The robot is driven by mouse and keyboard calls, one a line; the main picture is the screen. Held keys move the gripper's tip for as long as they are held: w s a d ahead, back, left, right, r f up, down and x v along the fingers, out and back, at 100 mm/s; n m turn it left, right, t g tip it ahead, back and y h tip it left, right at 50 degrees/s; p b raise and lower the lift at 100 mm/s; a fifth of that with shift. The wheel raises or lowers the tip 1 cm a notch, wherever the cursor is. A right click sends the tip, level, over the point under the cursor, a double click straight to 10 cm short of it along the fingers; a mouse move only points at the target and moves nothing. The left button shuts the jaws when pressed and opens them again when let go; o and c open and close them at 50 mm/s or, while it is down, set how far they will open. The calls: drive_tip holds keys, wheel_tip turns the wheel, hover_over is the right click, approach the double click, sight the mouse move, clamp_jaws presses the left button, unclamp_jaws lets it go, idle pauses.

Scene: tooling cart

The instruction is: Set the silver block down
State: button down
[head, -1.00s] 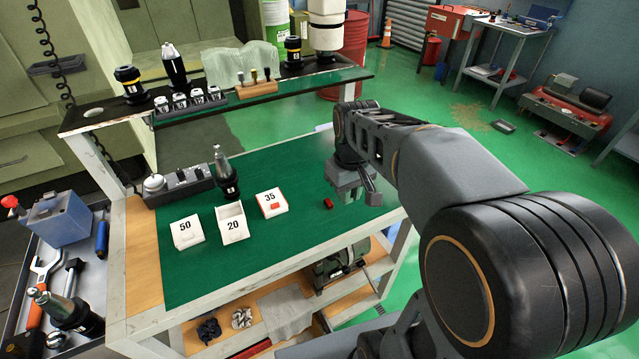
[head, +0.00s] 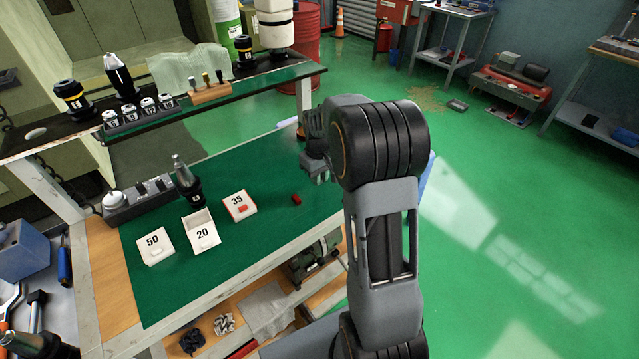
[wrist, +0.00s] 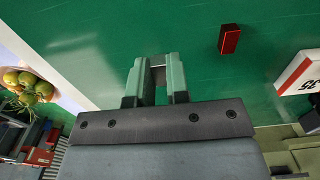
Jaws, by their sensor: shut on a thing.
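My gripper (wrist: 158,82) is shut on the silver block (wrist: 158,74), of which only a small grey piece shows between the two fingers in the wrist view. In the head view my gripper (head: 318,172) is over the back right part of the green table top (head: 255,170), partly hidden behind my arm. The block cannot be made out there. I cannot tell how high the block is above the green surface.
A small red block (head: 296,199) lies on the green top near my gripper. White boxes marked 35 (head: 232,212), 20 (head: 207,240) and 50 (head: 160,257) stand left of it. A tool holder (head: 188,190) stands behind them. Green surface around the red block is clear.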

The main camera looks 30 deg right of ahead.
sight(319, 190)
drive_tip(key=shift+w+d+f, duration=0.1)
drive_tip(key=shift+w+f, duration=0.05)
drive_tip(key=shift+f, duration=1.65)
drive_tip(key=shift+f, duration=0.1)
drive_tip(key=c, duration=1.1)
unclamp_jaws()
